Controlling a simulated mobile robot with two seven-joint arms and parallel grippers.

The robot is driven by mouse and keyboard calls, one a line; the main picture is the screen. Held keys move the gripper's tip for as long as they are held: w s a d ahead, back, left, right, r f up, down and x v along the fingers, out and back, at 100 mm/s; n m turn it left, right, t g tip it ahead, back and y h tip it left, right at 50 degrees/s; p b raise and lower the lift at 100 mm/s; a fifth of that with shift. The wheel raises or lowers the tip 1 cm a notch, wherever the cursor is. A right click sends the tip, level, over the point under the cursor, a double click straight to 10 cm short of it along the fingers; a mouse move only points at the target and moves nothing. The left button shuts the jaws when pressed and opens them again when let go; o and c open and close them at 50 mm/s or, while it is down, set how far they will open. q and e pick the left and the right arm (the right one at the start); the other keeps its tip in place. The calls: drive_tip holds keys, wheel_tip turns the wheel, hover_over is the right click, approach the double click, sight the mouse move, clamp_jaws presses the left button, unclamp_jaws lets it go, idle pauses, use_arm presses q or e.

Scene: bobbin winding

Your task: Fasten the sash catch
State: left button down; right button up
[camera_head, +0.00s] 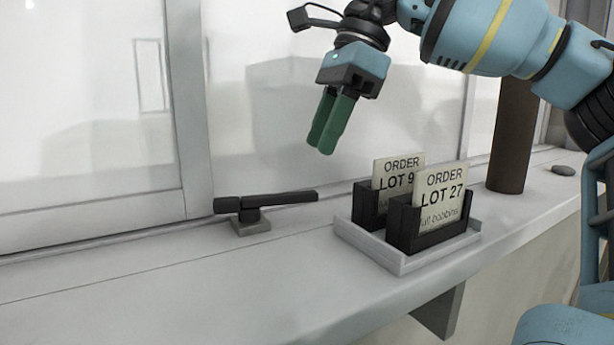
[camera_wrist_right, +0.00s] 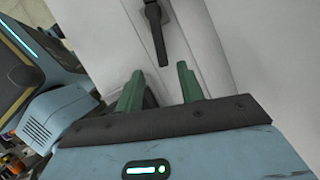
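The sash catch is a black lever (camera_head: 285,199) on a small grey base (camera_head: 251,226), on the sill against the window frame. Its lever lies roughly level, with the long thin end to the right and a thick block at the left. In the right wrist view the dark lever (camera_wrist_right: 158,38) shows beyond the fingertips. My right gripper (camera_head: 321,148), with green fingers, is in the air above and right of the catch, apart from it. In the wrist view its fingers (camera_wrist_right: 159,67) stand apart with nothing gripped. My left gripper is not in view.
A pale tray (camera_head: 405,264) right of the catch holds two black card holders (camera_head: 402,232) with order cards (camera_head: 441,195). A brown cylinder (camera_head: 512,130) and a dark oval stone (camera_head: 563,170) are farther right. The sill (camera_head: 130,285) left of the catch is clear.

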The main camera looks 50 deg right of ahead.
sight(300, 192)
drive_tip(key=shift+x, duration=3.5)
drive_tip(key=shift+d, duration=0.1)
clamp_jaws()
